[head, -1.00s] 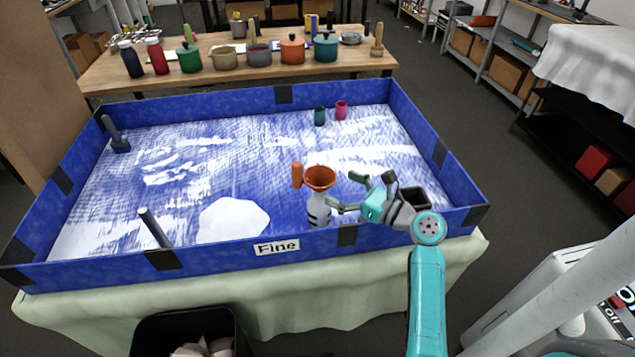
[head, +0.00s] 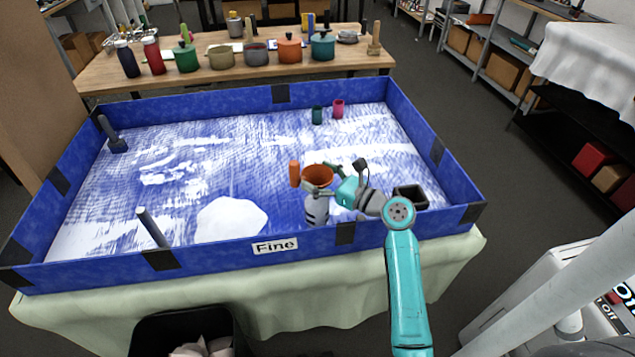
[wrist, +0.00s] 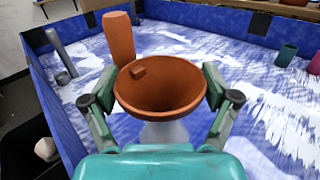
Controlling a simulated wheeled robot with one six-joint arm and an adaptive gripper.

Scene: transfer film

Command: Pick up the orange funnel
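The orange funnel (head: 317,177) sits mouth up on top of a white bottle with dark bands (head: 317,210), near the front wall of the blue tray (head: 200,267). In the wrist view the funnel's wide cone (wrist: 160,90) lies between the two fingers of my gripper (wrist: 160,96). The fingers are spread, one on each side of the rim and close to it. Whether they touch it I cannot tell. My gripper (head: 330,180) also shows in the head view, reaching in from the right. The funnel's spout and the bottle's neck are hidden.
An orange cylinder (head: 294,173) stands upright just left of the funnel. A dark square container (head: 410,196) is to the right, near my arm. A green cup (head: 317,115) and a pink cup (head: 338,108) stand at the back. The tray's middle is mostly clear.

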